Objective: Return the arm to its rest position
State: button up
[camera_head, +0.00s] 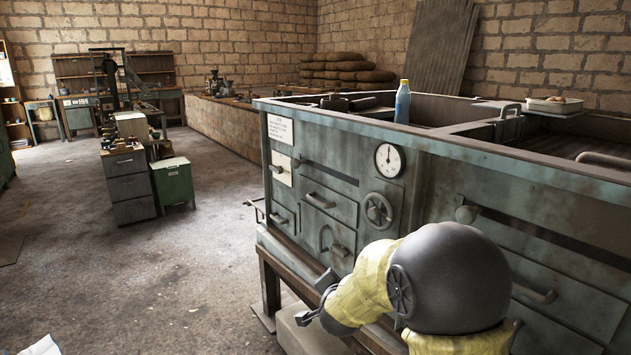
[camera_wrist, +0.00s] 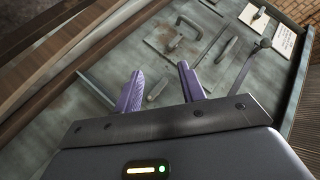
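My arm shows in the head view at the lower right as a dark rounded link with yellow covers, bent in front of the metal cabinet (camera_head: 345,215). My gripper (camera_head: 316,298) is at its left end, low by the cabinet's front. In the wrist view, the two purple fingers of my gripper (camera_wrist: 161,88) are spread apart with nothing between them. Beyond them is the cabinet's worn green-grey front (camera_wrist: 105,60), seen tilted, with handles and a lever (camera_wrist: 256,60). I cannot tell the exact gap between fingers and cabinet.
The cabinet carries a gauge (camera_head: 389,160), a handwheel (camera_head: 377,210) and protruding handles near my arm. A blue bottle (camera_head: 403,104) and a white tray (camera_head: 553,106) are on top. Open concrete floor (camera_head: 180,270) lies to the left. A green box (camera_head: 173,182) stands farther back.

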jog(key=s+d+f+n+g, duration=0.2)
jog(key=s+d+n+g, duration=0.1)
jog(key=s, duration=0.6)
jog(key=s+d+f+n+g+p, duration=0.15)
jog(key=s+d+n+g, duration=0.25)
jog(key=s, duration=0.6)
jog(key=s+d+f+n+g+b, duration=0.1)
jog(key=s+d+f+n+g, duration=0.15)
jog(key=s, duration=0.65)
notch_tip(320, 180, up, 36)
jog(key=p, duration=3.6)
jog(key=shift+d+r+n+y+p, duration=0.2)
jog(key=shift+n+y+p, duration=0.1)
jog(key=shift+n+p, duration=0.1)
jog(key=shift+w+f+g, duration=0.1)
jog(key=shift+w+g, duration=0.1)
jog(key=shift+g, duration=0.05)
jog(key=shift+s+a, duration=0.1)
jog(key=shift+s, duration=0.1)
jog(key=shift+w, duration=0.1)
jog(key=shift+c, duration=0.4)
